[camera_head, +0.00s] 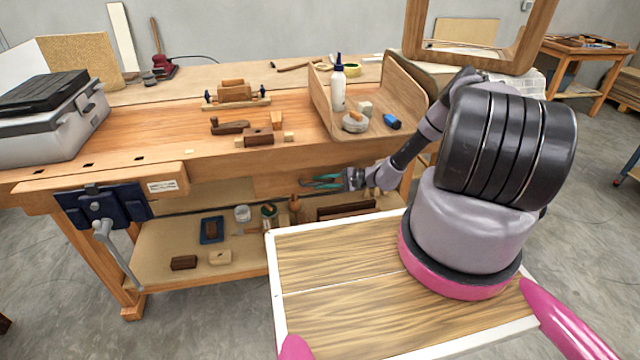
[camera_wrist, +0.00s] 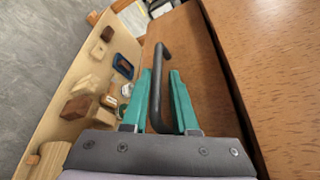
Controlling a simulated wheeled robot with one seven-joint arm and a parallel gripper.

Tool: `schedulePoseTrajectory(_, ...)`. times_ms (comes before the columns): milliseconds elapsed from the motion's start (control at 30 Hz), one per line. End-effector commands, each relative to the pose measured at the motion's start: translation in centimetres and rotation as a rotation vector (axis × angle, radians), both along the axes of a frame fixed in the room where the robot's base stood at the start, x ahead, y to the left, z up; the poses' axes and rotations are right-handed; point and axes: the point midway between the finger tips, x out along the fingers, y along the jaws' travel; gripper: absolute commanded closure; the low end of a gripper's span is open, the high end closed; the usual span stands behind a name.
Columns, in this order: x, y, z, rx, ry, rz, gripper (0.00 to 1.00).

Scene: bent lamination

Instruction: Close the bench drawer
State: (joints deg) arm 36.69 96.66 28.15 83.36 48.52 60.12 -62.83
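The bench drawer (camera_head: 285,184) is a brown wooden front under the bench top, left of my gripper in the head view. It fills the middle of the wrist view (camera_wrist: 207,75), with a dark bar handle (camera_wrist: 161,48) on it. How far the drawer stands out is hard to tell. My gripper (camera_head: 308,182) has teal fingers and reaches to the drawer front from the right. In the wrist view my gripper (camera_wrist: 164,76) has one finger on each side of the handle, with a gap between the fingertips; firm contact is not clear.
The workbench top (camera_head: 180,135) carries a wooden tray (camera_head: 405,85), a plane and a grey case (camera_head: 50,125). A blue vise (camera_head: 103,207) sticks out at the left. The lower shelf (camera_head: 160,250) holds several small blocks and jars. Grey floor is open at the left front.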

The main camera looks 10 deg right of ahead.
Motion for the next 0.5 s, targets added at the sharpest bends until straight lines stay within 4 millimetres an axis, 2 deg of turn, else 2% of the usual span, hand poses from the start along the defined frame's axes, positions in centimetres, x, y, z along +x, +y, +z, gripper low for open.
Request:
schedulePoseTrajectory(300,-1.9,-5.8,1.3,-0.002,0.001,-0.004,0.73)
schedulePoseTrajectory(500,-3.0,-8.5,1.9,-0.002,0.000,-0.002,0.73)
